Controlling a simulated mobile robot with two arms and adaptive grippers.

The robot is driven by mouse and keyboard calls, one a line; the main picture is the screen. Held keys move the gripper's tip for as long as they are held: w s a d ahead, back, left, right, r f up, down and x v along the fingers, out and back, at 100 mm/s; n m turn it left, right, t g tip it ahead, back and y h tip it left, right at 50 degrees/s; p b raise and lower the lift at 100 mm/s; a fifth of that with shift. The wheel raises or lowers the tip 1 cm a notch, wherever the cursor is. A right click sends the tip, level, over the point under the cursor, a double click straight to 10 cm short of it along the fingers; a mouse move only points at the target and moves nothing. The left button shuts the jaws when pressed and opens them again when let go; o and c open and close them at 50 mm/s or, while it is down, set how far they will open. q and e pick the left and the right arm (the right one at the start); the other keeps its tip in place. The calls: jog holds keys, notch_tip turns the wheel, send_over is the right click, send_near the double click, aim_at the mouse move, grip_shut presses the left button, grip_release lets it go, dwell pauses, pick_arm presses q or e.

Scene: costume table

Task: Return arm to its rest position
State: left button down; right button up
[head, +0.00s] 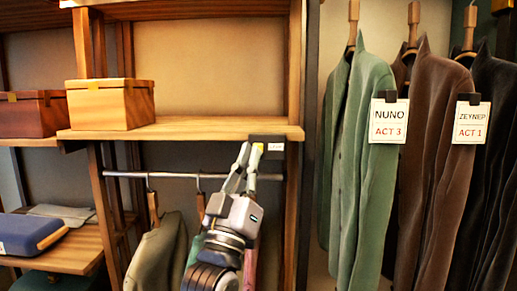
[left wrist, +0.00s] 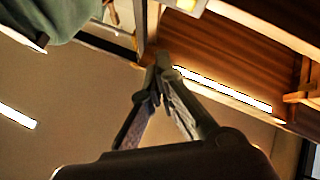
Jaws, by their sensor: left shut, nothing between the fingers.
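My left gripper (head: 249,150) rises in front of the wooden shelf (head: 180,131), its fingertips close to the small label on the shelf edge. It is shut and appears empty. In the left wrist view its fingers (left wrist: 156,82) meet at the tips with nothing seen between them. My right gripper is in neither view.
Several garments hang on a rail (head: 178,175) behind my left gripper. A green jacket (head: 361,165) and a brown jacket (head: 436,170) with name cards hang at right. A light wooden box (head: 110,108) stands on the shelf. A blue case (head: 27,236) lies lower left.

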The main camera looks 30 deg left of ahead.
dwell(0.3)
